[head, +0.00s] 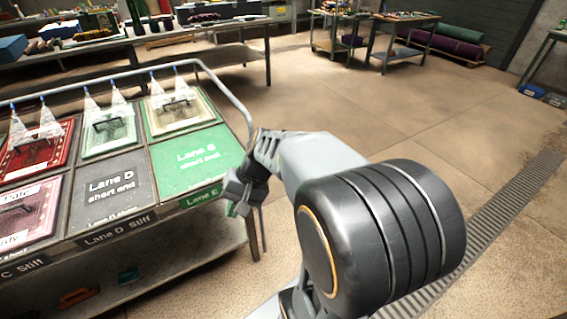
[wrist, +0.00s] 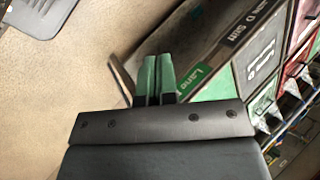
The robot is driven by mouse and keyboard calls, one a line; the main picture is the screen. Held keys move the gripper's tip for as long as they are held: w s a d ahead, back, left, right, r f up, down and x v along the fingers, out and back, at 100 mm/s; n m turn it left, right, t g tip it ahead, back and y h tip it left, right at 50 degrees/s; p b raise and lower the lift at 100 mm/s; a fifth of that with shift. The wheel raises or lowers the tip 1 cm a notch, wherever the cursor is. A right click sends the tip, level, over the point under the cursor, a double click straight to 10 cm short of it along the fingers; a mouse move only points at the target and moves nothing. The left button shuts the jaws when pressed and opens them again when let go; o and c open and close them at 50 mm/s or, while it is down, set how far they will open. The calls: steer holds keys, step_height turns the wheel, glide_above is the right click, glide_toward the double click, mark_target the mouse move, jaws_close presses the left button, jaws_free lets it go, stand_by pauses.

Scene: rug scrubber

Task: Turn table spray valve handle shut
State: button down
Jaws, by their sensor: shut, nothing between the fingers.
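The spray table (head: 111,223) has a grey pipe (head: 222,90) along its back that bends down at its right end. Several spray nozzles on the pipe send out white cones of spray (head: 115,103). I cannot make out the valve handle in either view; my arm hides part of the table's right end. My gripper (head: 232,209) is at the front right corner of the table, beside the green Lane E panel (head: 197,160). In the wrist view its green fingers (wrist: 158,66) are together and empty, close to the table's edge and the Lane E label (wrist: 200,77).
Small rugs (head: 108,130) lie under the spray. A lower shelf (head: 150,278) holds a few items. A workbench (head: 150,41) stands behind, with carts (head: 397,52) farther back. A floor drain grate (head: 500,215) runs at right. The floor between is clear.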

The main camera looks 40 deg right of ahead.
steer(key=w+d+f+m+t+y+b, duration=0.4)
steer(key=w+d+f+m+y+b, duration=0.1)
steer(key=w+f+b, duration=0.15)
steer(key=w+d+f+m+t+h+b, duration=0.1)
steer(key=d+f+m+t+b, duration=0.3)
steer(key=d, duration=0.5)
steer(key=w+d+f+m+t+h+b, duration=0.1)
steer(key=d+f+m+t+h, duration=0.15)
steer(key=d+t, duration=0.55)
steer(key=w+d+f+m+t+h+b, duration=0.1)
steer(key=d+f+m+t+b, duration=0.25)
steer(key=d, duration=0.65)
steer(key=w+a+r+m, duration=0.1)
steer(key=w+a+r, duration=0.4)
steer(key=w+r, duration=0.3)
steer(key=shift+w+r+t+b, duration=0.15)
steer(key=shift+w+t+b, duration=0.3)
steer(key=shift+w, duration=0.35)
steer(key=shift+a, duration=0.1)
